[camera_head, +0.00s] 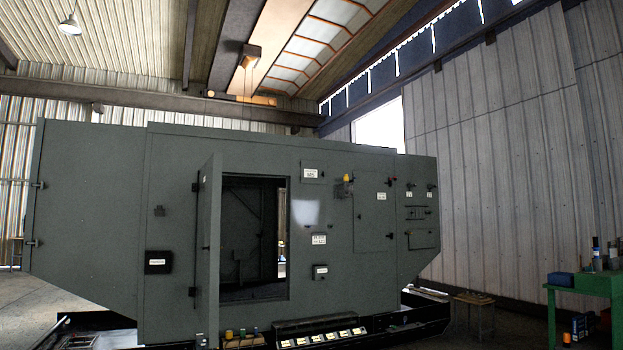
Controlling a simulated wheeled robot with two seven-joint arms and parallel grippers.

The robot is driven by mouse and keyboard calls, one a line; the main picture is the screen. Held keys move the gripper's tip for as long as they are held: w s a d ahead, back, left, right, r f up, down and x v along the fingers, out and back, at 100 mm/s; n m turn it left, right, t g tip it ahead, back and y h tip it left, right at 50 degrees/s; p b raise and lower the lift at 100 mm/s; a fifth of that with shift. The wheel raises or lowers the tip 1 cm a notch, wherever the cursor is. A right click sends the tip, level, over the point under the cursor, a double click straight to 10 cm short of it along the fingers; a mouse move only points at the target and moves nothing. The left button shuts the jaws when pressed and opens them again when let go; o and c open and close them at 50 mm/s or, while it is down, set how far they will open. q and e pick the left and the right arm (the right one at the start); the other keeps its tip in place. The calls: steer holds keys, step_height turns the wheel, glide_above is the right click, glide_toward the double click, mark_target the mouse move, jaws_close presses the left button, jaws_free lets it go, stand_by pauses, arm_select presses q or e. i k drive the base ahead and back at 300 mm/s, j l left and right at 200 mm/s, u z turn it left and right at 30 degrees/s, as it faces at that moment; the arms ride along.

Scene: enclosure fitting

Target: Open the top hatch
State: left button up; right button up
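The large grey-green enclosure (95,200) stands across the middle of the camera_head view. Its top edge is seen from below, so its roof is hidden. On its front, a small square panel (313,171) with a white label sits high, right of the doorway. A tall closed panel (374,215) is farther right. A small plate (416,213) sits above a closed low panel (422,238) on the right section. I cannot tell which of these, if any, is the top hatch. Neither of my grippers is in view.
A tall door (208,250) stands swung open at the left of a dark doorway. Several small coloured items lie along the base below it. A wooden stool (474,299) and a green workbench (583,284) stand at the right. Open floor lies between them.

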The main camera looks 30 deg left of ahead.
mark_target(310, 171)
steer(key=u, duration=1.95)
steer(key=i+j+u, duration=0.1)
steer(key=j+u, duration=0.35)
steer(key=j, duration=0.15)
steer(key=i+j+u, duration=0.15)
steer(key=j+u, duration=0.3)
steer(key=i+j+u, duration=0.25)
steer(key=j+u, duration=0.15)
steer(key=j, duration=0.15)
steer(key=i+j+u, duration=0.3)
steer(key=u, duration=0.15)
steer(key=i+j+u, duration=0.55)
steer(key=i+u, duration=0.2)
steer(key=u, duration=0.15)
steer(key=i+j, duration=0.1)
steer(key=i, duration=0.9)
steer(key=i+l+z, duration=0.2)
steer(key=i+z, duration=1)
steer(key=z, duration=0.15)
steer(key=i+j+z, duration=0.2)
steer(key=i+z, duration=0.2)
steer(key=i+l+z, duration=0.3)
steer(key=i+z, duration=0.15)
steer(key=i+l+z, duration=0.15)
steer(key=i+z, duration=0.75)
steer(key=i+j+z, duration=0.4)
steer(key=i, duration=0.15)
steer(key=i+z, duration=0.15)
steer(key=i, duration=1.6)
